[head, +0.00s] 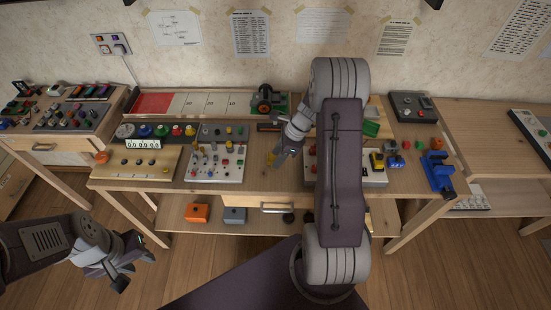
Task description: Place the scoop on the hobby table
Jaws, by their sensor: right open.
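The middle wooden table (270,181), crowded with hobby boards, stands in front of me; I take it to be the hobby table. I cannot make out the scoop for certain. A green, angled piece (371,128) lies near the back of the table beside my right arm, too small to identify. My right gripper (279,158) is open over the middle of the table, just right of the white switch board, close to a small yellow item. My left gripper (132,271) is low at the left, over the floor in front of the table; its finger gap is unclear.
A white board with switches (230,174) and a board of coloured knobs fill the table's left half. A blue clamp-like thing (438,172) stands at its right edge. Orange (196,213) and grey boxes sit on the lower shelf. My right arm hides the table's centre right.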

